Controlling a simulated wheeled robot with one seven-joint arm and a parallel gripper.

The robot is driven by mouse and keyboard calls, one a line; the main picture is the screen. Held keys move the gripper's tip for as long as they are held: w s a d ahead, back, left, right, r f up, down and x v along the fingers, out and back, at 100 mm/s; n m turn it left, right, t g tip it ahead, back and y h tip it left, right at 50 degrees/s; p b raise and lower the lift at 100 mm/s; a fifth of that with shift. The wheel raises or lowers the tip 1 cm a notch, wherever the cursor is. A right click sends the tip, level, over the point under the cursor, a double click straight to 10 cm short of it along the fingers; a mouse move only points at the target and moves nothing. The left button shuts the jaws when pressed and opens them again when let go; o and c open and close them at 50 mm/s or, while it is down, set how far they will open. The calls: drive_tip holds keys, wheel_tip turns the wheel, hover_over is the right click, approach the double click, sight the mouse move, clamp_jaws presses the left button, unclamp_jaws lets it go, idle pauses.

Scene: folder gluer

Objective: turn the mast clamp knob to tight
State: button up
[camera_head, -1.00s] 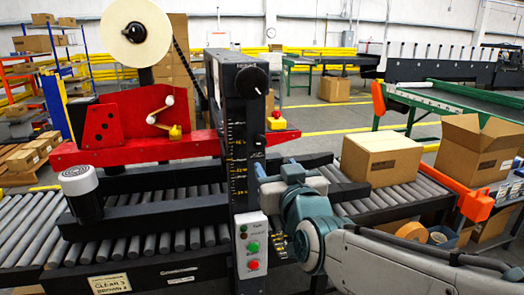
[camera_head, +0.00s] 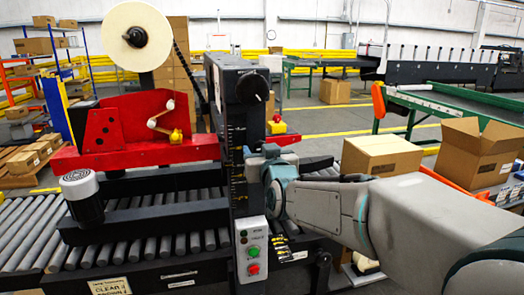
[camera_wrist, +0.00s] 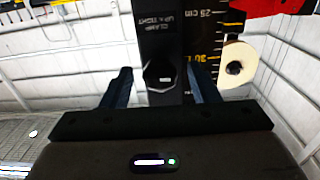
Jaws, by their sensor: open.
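The mast (camera_head: 230,120) is a black upright post with a yellow scale. In the wrist view, the clamp knob (camera_wrist: 160,75) is dark with a small white mark, on a black face beneath a label about clamp and tight. My gripper (camera_wrist: 158,80) is open, one blue finger on each side of the knob. I cannot tell whether the fingers touch it. In the head view, my gripper (camera_head: 256,166) is against the mast's right side and hides the clamp knob. A larger round black knob (camera_head: 252,84) sits higher on the mast.
A control box (camera_head: 252,250) with green and red buttons is below my gripper. A roller conveyor (camera_head: 170,243) runs past the mast. A red tape unit (camera_head: 130,130) is at left. A closed carton (camera_head: 381,156) and an open carton (camera_head: 475,150) are at right.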

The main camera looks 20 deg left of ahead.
drive_tip(key=shift+w, duration=0.1)
drive_tip(key=c, duration=0.9)
drive_tip(key=shift+c, duration=0.2)
drive_tip(key=shift+f+m+b, duration=0.1)
drive_tip(key=shift+m+b, duration=0.2)
drive_tip(key=shift+b, duration=0.15)
drive_tip(key=m+b, duration=1.1)
drive_tip(key=m, duration=0.1)
drive_tip(key=shift+a, duration=0.1)
drive_tip(key=m+b, duration=0.1)
drive_tip(key=m, duration=0.4)
drive_tip(key=shift+b, duration=0.4)
drive_tip(key=shift+m, duration=0.3)
